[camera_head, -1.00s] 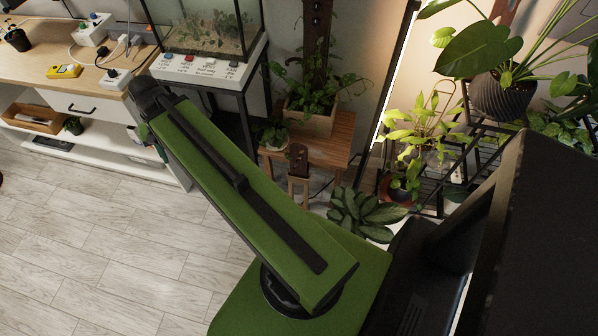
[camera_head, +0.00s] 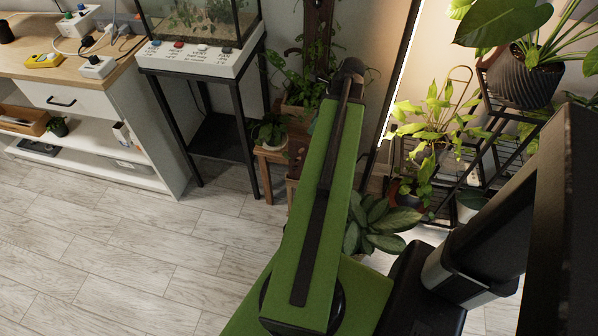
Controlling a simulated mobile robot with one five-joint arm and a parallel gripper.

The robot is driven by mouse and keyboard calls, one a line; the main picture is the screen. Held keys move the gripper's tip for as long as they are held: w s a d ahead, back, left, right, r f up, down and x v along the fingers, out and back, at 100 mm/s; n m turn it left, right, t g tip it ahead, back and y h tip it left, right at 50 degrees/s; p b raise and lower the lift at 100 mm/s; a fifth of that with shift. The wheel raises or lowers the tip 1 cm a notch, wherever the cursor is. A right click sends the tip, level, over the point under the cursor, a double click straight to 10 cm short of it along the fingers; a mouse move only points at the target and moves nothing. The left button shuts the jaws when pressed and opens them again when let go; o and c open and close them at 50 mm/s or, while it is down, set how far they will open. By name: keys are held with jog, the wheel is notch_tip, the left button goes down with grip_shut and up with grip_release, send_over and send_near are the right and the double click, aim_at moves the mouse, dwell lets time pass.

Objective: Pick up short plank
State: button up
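I cannot make out a short plank for certain in this view. My arm reaches away from the body toward the plant corner. My gripper is not visible, so its opening and anything in it are hidden.
A terrarium (camera_head: 200,30) stands on a black-legged stand left of the arm. A white cabinet (camera_head: 110,100) is at far left. A black plant rack (camera_head: 470,160) and a broad-leaved plant (camera_head: 385,225) are to the right. The floor (camera_head: 130,240) at left is clear.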

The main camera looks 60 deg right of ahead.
jog(key=b, duration=1)
send_near(295, 150)
jog(key=x, duration=0.3)
jog(key=d+x, duration=0.1)
jog(key=x, duration=0.1)
jog(key=shift+s+f, duration=0.15)
jog(key=shift+f, duration=0.3)
jog(key=shift+a, duration=0.1)
jog(key=b+x, duration=0.4)
jog(key=x, duration=0.1)
jog(key=shift+w+a+f+b, duration=0.1)
jog(key=shift+w+a+b, duration=0.1)
jog(key=shift+b, duration=0.1)
jog(key=shift+r, duration=0.2)
grip_shut()
